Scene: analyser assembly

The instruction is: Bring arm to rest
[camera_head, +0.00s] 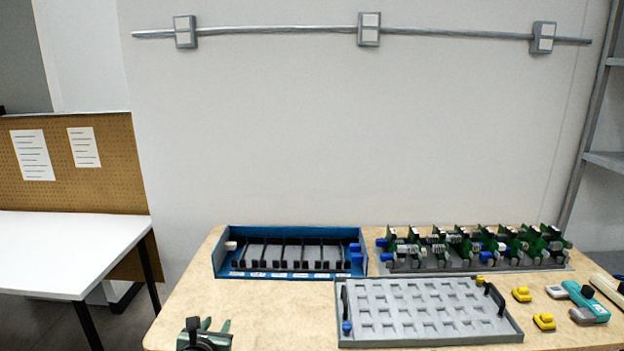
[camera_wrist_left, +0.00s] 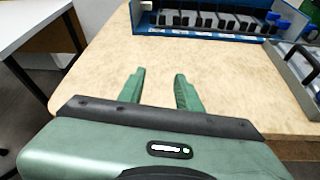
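My left gripper (camera_head: 206,325) shows at the bottom left of the head view, over the front left part of the wooden table. In the left wrist view its two green fingers (camera_wrist_left: 160,88) stand apart with nothing between them, only bare table top beyond. It is open and empty, clear of the blue tray and the grey tray. My right gripper is in neither view.
The table (camera_head: 270,305) holds a blue slotted tray (camera_head: 222,262), a rack of green boards (camera_head: 460,250) and a grey tray with handles (camera_head: 428,338). Yellow parts (camera_head: 544,321) and a teal tool (camera_head: 586,300) lie right. A white table (camera_head: 65,250) stands left. The table's front left is bare.

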